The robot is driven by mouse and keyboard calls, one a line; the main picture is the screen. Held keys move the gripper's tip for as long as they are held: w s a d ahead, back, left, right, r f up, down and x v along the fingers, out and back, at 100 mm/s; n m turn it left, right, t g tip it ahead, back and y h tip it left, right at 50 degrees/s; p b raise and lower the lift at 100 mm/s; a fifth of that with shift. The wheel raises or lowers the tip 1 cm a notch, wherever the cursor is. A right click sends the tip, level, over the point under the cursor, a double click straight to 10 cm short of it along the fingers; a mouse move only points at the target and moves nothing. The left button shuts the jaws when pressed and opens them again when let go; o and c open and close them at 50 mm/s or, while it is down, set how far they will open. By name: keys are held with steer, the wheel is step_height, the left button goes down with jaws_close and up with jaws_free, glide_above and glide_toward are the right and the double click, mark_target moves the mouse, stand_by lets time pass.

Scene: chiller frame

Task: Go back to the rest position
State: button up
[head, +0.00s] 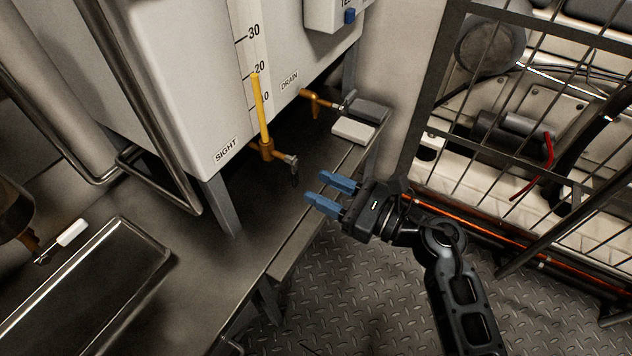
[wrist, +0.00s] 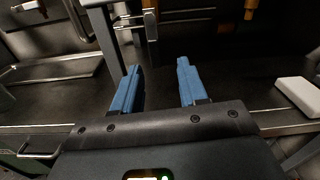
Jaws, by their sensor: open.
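My gripper (head: 331,192) is open and empty, with its two blue fingers apart over the front edge of the metal bench (head: 165,235). In the wrist view my gripper (wrist: 157,85) also shows nothing between its fingers. The white tank (head: 180,70) stands on legs at the back of the bench. Its sight tube (head: 261,105) with a yellow column and a brass valve (head: 275,152) is left of my gripper, apart from it. The drain valve (head: 318,103) is above and behind my gripper in the head view.
A white block (head: 353,131) and a grey block (head: 370,109) lie at the bench's right end. A metal tray (head: 90,290) sits at the lower left. A wire cage (head: 520,110) with machinery stands to the right. The tread-plate floor (head: 350,300) in front looks clear.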

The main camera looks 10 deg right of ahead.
stand_by(0.4)
steer(key=s+d+r+n+t+h, duration=0.1)
steer(key=s+d+r+n+h, duration=0.3)
steer(key=s+n, duration=0.6)
steer(key=s+d+r+n+t+h, duration=0.15)
steer(key=s+d+n+h, duration=0.45)
steer(key=s, duration=0.9)
steer(key=s+d+r+n+t+h, duration=0.2)
steer(key=s+d+n+h, duration=0.25)
steer(key=s+n, duration=0.6)
step_height(320, 180, up, 23)
steer(key=s+m+p, duration=0.1)
steer(key=s+p, duration=0.1)
steer(key=p, duration=2)
steer(key=shift+f+m+g+p, duration=0.2)
steer(key=shift+m+g+p, duration=0.1)
steer(key=shift+m+g, duration=0.05)
